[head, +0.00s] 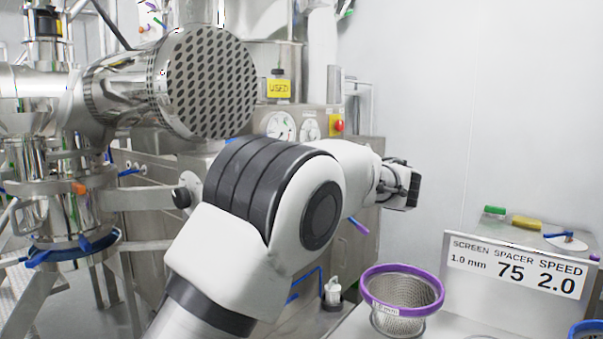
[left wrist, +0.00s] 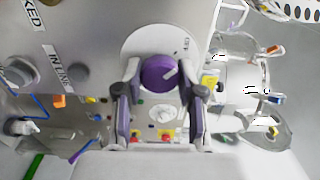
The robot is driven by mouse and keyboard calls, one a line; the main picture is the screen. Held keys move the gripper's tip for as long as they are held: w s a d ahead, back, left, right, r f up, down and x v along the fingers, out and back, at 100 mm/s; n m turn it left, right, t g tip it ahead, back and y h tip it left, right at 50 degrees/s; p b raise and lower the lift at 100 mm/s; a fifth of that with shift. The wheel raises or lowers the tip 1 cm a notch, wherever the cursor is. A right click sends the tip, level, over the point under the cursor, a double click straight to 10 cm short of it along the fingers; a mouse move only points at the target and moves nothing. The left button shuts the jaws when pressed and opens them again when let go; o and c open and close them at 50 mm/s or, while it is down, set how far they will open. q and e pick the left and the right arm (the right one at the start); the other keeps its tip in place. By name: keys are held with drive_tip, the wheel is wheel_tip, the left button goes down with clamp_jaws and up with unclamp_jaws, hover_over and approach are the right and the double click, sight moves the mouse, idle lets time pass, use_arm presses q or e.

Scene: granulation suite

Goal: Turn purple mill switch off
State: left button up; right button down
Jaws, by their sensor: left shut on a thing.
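The purple mill switch (left wrist: 158,73) is a round knob with a white pointer line, set on a pale round plate with small lettering. In the left wrist view the pointer slants to the upper right. My left gripper (left wrist: 163,88) has its two fingers on either side of the knob and is shut on it. In the head view my left gripper (head: 403,187) is at the end of the arm, right of the steel machine; the switch is hidden there. My right gripper is in neither view.
A steel mill with a perforated round face (head: 210,85) fills the upper left. A purple-rimmed mesh screen (head: 403,288) and a label sign (head: 514,267) are at the lower right.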

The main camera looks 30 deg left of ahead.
use_arm(q)
drive_tip(key=o, duration=1.1)
drive_tip(key=shift+r, duration=0.2)
drive_tip(key=shift+o, duration=0.2)
drive_tip(key=shift+a+f, duration=0.1)
drive_tip(key=shift+a, duration=0.15)
drive_tip(key=d, duration=0.7)
drive_tip(key=shift+s+d, duration=0.25)
drive_tip(key=shift+f, duration=0.1)
